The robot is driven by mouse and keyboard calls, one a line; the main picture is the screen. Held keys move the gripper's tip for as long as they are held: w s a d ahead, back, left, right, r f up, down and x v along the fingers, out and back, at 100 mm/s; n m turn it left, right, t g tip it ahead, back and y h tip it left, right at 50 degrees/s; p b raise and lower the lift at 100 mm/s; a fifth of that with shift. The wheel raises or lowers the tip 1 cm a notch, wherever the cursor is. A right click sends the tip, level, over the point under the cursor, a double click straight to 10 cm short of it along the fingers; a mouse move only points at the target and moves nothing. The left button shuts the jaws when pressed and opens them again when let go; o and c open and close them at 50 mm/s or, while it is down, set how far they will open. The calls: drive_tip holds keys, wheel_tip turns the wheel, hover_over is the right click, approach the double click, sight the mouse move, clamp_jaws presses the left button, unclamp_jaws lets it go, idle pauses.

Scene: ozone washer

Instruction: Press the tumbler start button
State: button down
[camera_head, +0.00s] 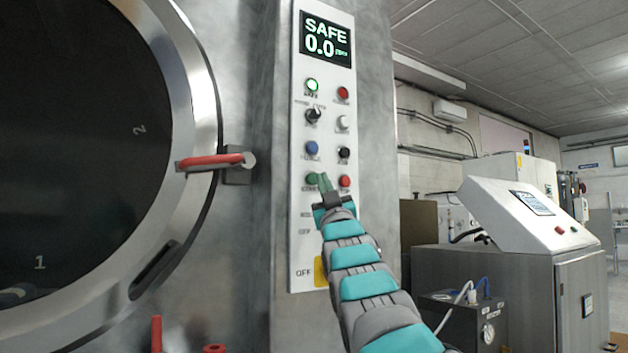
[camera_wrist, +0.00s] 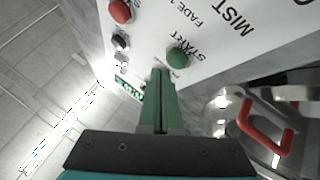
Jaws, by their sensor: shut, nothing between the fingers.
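A green button (camera_head: 311,180) sits on the white control panel (camera_head: 312,250), left of a red button (camera_head: 344,181). In the wrist view the green button (camera_wrist: 180,57) has the word START printed beside it, upside down. My gripper (camera_head: 324,178) has its green fingers together and empty, at the green button's right side in the head view. In the wrist view the fingertips (camera_wrist: 160,72) end just short of the green button and to its left. I cannot tell whether they touch it. The red button also shows in the wrist view (camera_wrist: 120,12).
Above are a blue button (camera_head: 312,148), a black button (camera_head: 344,153), a black knob (camera_head: 313,115), a white button (camera_head: 343,122) and a display (camera_head: 326,40) reading SAFE 0.0. A red door handle (camera_head: 215,162) juts out at the left, by the round door.

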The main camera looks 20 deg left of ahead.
drive_tip(key=shift+a, duration=0.1)
drive_tip(key=shift+w+a, duration=0.2)
drive_tip(key=shift+w, duration=0.05)
